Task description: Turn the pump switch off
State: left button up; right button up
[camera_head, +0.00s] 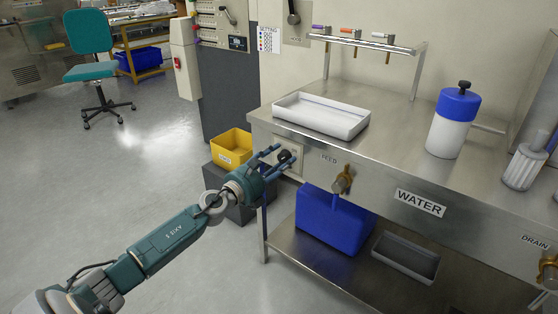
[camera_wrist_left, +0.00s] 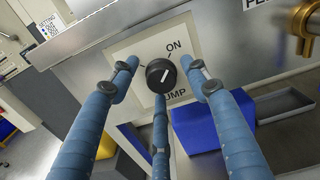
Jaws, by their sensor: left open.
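The pump switch is a round black knob (camera_wrist_left: 161,76) on a white plate (camera_wrist_left: 137,45) on the front of the steel bench. In the wrist view its white line slants up and to the right, on the side of the word ON. The word PUMP is partly hidden below it by a finger. In the head view the knob (camera_head: 284,156) is partly covered by fingers. My left gripper (camera_head: 276,160) is open, its blue fingers spread around the knob, two at the sides and one below. I cannot tell whether they touch it. My right gripper is out of view.
A brass feed valve (camera_head: 343,179) sits right of the switch. A white tray (camera_head: 323,117) and a blue-capped bottle (camera_head: 452,123) stand on the bench. A yellow bin (camera_head: 231,147) is beside the bench, and a blue bin (camera_head: 334,217) is on its lower shelf.

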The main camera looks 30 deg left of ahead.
pick_arm(q)
jog(key=c, duration=1.1)
